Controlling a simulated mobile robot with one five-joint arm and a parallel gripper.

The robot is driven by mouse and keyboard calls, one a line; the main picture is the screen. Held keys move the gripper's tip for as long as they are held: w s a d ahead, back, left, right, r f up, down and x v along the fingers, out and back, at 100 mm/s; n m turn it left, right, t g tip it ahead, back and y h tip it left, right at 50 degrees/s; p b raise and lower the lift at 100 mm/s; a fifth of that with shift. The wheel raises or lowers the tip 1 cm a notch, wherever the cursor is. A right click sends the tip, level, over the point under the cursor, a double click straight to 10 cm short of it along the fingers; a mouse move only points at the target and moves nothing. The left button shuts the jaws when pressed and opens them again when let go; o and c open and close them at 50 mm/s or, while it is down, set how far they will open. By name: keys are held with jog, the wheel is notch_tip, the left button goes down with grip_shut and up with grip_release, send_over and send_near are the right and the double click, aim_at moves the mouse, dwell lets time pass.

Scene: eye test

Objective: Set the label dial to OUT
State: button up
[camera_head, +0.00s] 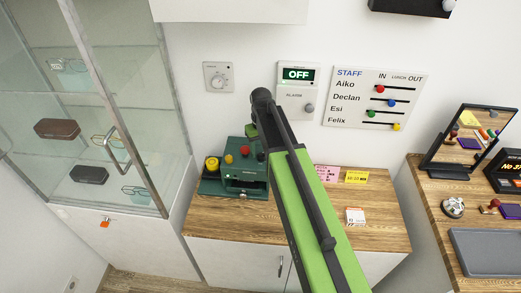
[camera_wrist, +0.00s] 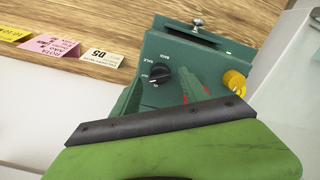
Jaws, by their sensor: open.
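The label dial (camera_wrist: 160,76) is a round black knob on the dark green machine (camera_wrist: 205,62), seen turned around in the wrist view. Small white words stand around it, SALE and BACK among them; another is partly covered. I cannot tell surely which word the dial points at. In the head view the machine (camera_head: 210,187) stands on the wooden counter, partly behind my arm. My gripper (camera_head: 250,131) is above it there, its tips mostly hidden. In the wrist view my gripper (camera_wrist: 158,92) is open, its green fingers low in front of the dial, with nothing held.
A yellow knob (camera_wrist: 234,81) sits on the machine beside the dial. Pink (camera_head: 327,173) and yellow (camera_head: 356,177) cards stand right of my arm. A staff board (camera_head: 340,119) with sliders hangs on the wall. A glass cabinet (camera_head: 135,70) closes off the left.

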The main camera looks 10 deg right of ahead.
notch_tip(320, 180, up, 16)
jog(key=p, duration=1.4)
jog(key=shift+f, duration=0.25)
jog(key=b, duration=0.5)
send_near(261, 154)
jog(key=s+f+b, duration=0.5)
jog(key=b, duration=0.2)
jog(key=shift+a+f+b, duration=0.1)
jog(key=shift+b, duration=0.2)
jog(key=s+f+m+b, duration=0.2)
jog(key=s+f+b, duration=0.2)
jog(key=s, duration=0.5)
jog(key=shift+s, duration=0.35)
